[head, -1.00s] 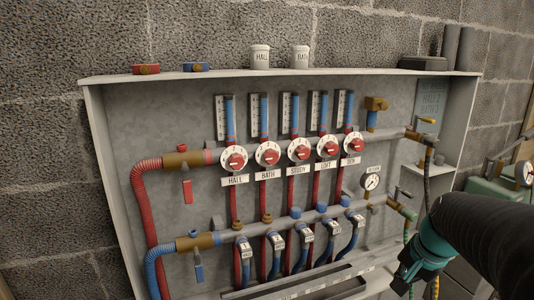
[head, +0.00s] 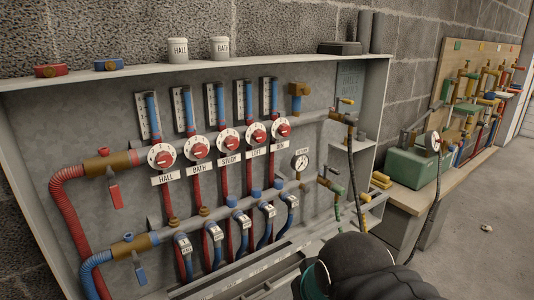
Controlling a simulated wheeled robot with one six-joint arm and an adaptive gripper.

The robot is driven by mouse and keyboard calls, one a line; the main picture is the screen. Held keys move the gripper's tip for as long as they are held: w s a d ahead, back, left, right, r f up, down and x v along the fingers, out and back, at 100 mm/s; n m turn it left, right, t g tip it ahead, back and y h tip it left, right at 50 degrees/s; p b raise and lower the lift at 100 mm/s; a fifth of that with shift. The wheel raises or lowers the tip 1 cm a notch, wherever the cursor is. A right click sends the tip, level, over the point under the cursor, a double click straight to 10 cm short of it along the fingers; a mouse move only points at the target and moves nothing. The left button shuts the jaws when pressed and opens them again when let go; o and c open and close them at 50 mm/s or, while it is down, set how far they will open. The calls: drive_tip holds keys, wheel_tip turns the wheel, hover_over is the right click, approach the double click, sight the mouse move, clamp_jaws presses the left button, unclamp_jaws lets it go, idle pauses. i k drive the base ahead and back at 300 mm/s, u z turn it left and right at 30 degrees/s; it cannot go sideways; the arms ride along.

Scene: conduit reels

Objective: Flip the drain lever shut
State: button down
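Two small brass valves sit at the right ends of the manifold pipes in the head view. The upper valve (head: 343,117) has a yellow-tipped lever and a dark hose below it. I cannot read a label naming either as the drain, and the lever positions are too small to judge. My arm's dark links and a teal ring show at the bottom edge, below and in front of the lower valve. My gripper's fingers are not visible.
The grey cabinet (head: 220,73) holds red dials (head: 228,139), a round gauge (head: 300,161) and red and blue hoses. White pots (head: 177,50) stand on top. To the right, a bench (head: 416,197) carries a green box (head: 418,165). Bare floor (head: 480,255) lies at the lower right.

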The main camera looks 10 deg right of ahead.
sight(332, 170)
drive_tip(key=z, duration=0.3)
drive_tip(key=k, duration=0.5)
drive_tip(key=u, duration=1.05)
drive_tip(key=k, duration=0.9)
drive_tip(key=u, duration=0.45)
drive_tip(key=i, duration=0.25)
drive_tip(key=z, duration=1.05)
drive_tip(key=i, duration=0.8)
drive_tip(key=z, duration=0.7)
drive_tip(key=i, duration=0.75)
drive_tip(key=u, duration=0.05)
